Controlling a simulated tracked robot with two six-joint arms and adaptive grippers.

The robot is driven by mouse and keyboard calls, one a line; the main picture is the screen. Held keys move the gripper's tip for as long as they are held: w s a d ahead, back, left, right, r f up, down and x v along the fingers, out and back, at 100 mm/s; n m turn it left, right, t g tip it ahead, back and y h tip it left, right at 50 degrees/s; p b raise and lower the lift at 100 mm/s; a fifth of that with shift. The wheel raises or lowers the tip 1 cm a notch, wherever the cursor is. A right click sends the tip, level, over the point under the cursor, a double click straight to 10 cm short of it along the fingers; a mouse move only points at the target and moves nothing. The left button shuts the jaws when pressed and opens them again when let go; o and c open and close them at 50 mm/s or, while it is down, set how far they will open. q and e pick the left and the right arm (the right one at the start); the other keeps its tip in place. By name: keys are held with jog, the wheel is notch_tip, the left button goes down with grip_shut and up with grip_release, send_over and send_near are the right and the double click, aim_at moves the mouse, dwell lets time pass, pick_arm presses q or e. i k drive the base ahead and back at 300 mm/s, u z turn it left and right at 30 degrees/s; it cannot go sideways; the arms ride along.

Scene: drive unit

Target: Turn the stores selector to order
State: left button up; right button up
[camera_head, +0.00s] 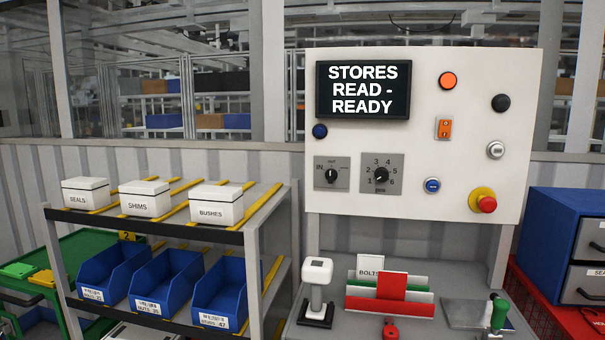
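The white control panel (460,130) carries two black rotary knobs on grey plates. The left knob (331,175) has "IN" at its left and a small word above it, too small to read surely; its white mark looks roughly upright. The right knob (381,174) has numbers 1 to 6 around it, and its mark seems to point lower left, near 1. I cannot read "order" on either plate. Neither of my grippers shows in view.
The panel also has an orange lamp (448,81), a blue button (432,185) and a red mushroom button (486,204). Below, a bench holds a white-topped stand (318,272) and a red card (391,287). A rack with white boxes (146,199) and blue bins (160,283) stands left.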

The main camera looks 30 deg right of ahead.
aim_at(331, 175)
jog(key=z, duration=0.2)
jog(key=i, duration=0.85)
jog(key=z, duration=0.65)
